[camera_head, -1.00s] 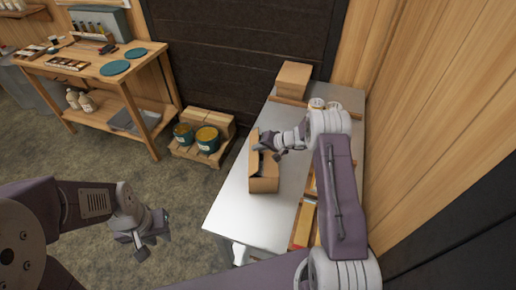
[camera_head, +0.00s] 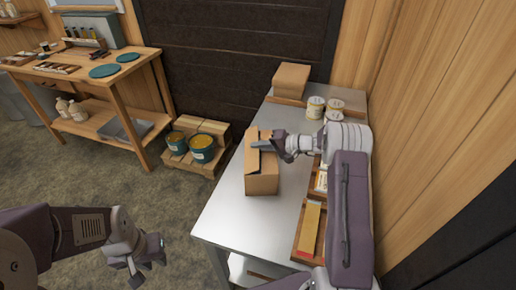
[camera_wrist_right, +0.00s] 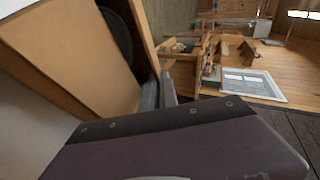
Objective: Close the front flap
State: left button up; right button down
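A cardboard box (camera_head: 262,183) stands on the metal table. Its top looks mostly covered by cardboard at the near end, and a flap rises at the far left end. My right gripper (camera_head: 261,146) reaches in from the right, at the top of the box near its far end. A large cardboard panel (camera_wrist_right: 75,50) fills the left of the right wrist view beside the fingers (camera_wrist_right: 159,92). I cannot tell whether they touch it. My left gripper (camera_head: 150,262) is open and empty over the floor.
The metal table (camera_head: 222,215) also holds a closed box (camera_head: 291,79) at the back, white tubs (camera_head: 316,107) and a wooden tray (camera_head: 310,228) along the right. A pallet with tins (camera_head: 203,149) stands on the floor left of the table. A wooden workbench (camera_head: 100,70) is further left.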

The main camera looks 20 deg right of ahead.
jog(key=c, duration=1.6)
grip_release()
jog(key=shift+c, duration=0.2)
